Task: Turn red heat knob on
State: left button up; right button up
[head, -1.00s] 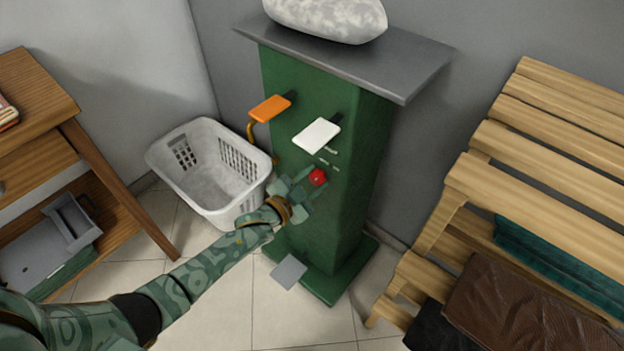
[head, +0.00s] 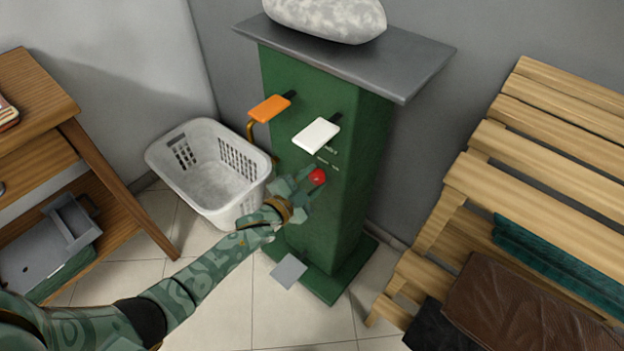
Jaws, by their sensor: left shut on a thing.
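The red heat knob (head: 317,176) is a small round knob on the front of the green pedestal (head: 345,205), below the white lever. My left gripper (head: 308,182) reaches in from the lower left and is shut on the red knob, with a finger at each side of it. The knob's pointer or marking is too small to read. Small pale marks show on the pedestal just above the knob. My right gripper is not in view.
A white lever (head: 317,134) and an orange lever (head: 270,108) stick out above the knob. A white laundry basket (head: 250,205) stands left of the pedestal. A grey pedal (head: 289,271) is at its foot. A wooden bench (head: 540,150) stands right.

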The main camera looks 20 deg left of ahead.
pick_arm(q)
jog(key=o, duration=1)
jog(key=shift+f, duration=0.15)
jog(key=shift+s, duration=0.15)
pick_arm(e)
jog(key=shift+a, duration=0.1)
pick_arm(q)
jog(key=p+v, duration=0.5)
jog(key=v, duration=1.1)
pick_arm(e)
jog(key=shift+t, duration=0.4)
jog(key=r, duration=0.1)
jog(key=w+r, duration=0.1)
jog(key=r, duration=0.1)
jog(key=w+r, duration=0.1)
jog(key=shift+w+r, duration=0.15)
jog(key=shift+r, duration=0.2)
